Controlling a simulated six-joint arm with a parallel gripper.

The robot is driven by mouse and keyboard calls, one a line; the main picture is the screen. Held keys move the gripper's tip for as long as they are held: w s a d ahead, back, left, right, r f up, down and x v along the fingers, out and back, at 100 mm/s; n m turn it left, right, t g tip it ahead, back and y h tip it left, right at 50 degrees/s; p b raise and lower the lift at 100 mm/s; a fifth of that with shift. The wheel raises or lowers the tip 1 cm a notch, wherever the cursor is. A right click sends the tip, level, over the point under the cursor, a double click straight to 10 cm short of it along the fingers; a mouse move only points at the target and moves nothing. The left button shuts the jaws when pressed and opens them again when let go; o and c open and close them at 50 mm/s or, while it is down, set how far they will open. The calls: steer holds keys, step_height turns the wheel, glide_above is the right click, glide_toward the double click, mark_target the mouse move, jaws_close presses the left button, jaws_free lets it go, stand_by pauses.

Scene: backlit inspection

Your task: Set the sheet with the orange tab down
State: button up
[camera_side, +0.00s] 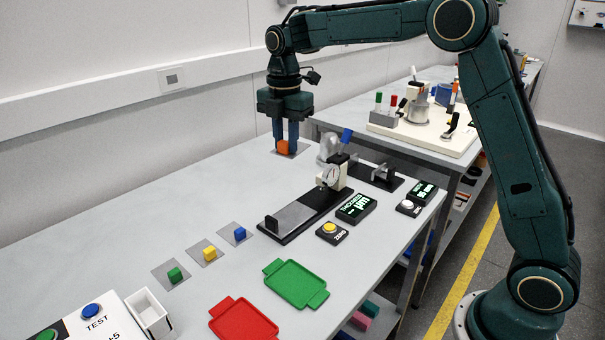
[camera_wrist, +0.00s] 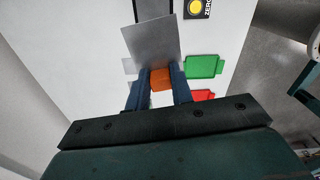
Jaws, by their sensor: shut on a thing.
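My gripper (camera_side: 286,140) is shut on the orange tab (camera_side: 283,147) of a thin grey sheet (camera_side: 291,152), near the far end of the bench. In the wrist view the orange tab (camera_wrist: 160,79) sits between my two blue fingers, and the sheet (camera_wrist: 153,42) extends flat beyond it. The sheet looks large there and overlaps a dark strip behind it, so it seems to be above the bench; the exact gap cannot be told.
Sheets with green (camera_side: 175,275), yellow (camera_side: 210,254) and blue (camera_side: 239,234) tabs lie on the bench. A gauge stand (camera_side: 309,213), a readout (camera_side: 356,208), a green tray (camera_side: 297,283) and a red tray (camera_side: 244,321) are nearby. The bench's left-back area is clear.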

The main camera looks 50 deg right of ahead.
steer(key=s+a+n, duration=0.7)
steer(key=n, duration=0.9)
glide_above(301, 288)
steer(key=f, duration=0.1)
steer(key=shift+f, duration=0.2)
steer(key=shift+f, duration=0.1)
step_height(301, 288, down, 20)
steer(key=shift+r, duration=0.1)
steer(key=o, duration=0.9)
steer(key=shift+o, duration=0.2)
